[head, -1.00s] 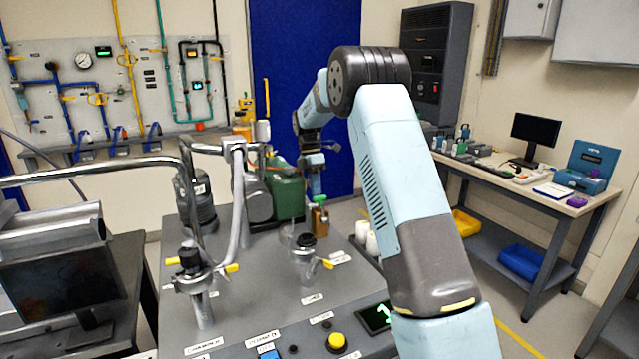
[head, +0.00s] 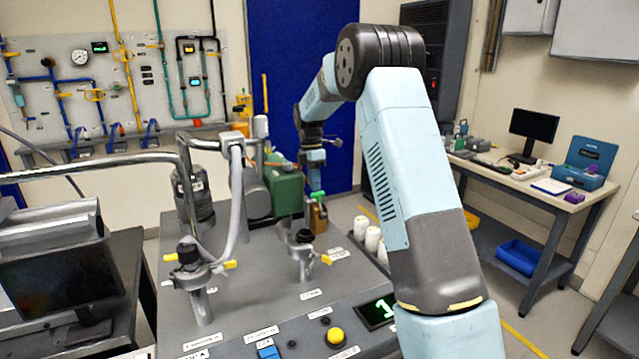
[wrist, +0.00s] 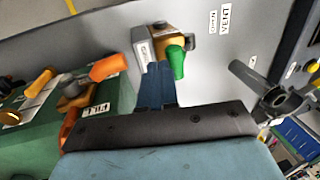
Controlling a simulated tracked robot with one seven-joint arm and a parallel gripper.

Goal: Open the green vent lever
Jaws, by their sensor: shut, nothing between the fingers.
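The green vent lever (wrist: 177,62) sits on a brass valve body (wrist: 178,34) beside a grey block in the wrist view. A label reading VENT (wrist: 225,20) is on the surface to its right. My gripper (wrist: 156,78) is shut and empty, its blue fingers just left of the lever's handle. I cannot tell whether they touch it. In the head view the green lever (head: 317,196) shows small on top of the brass valve (head: 318,216) at the bench's far side. My gripper (head: 315,180) is pointing down right above it there.
A dark clamp fitting (wrist: 284,102) is on the right. White cylinders (head: 372,238) stand right of the valve. Pipe fittings (head: 190,262) stand on the bench front.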

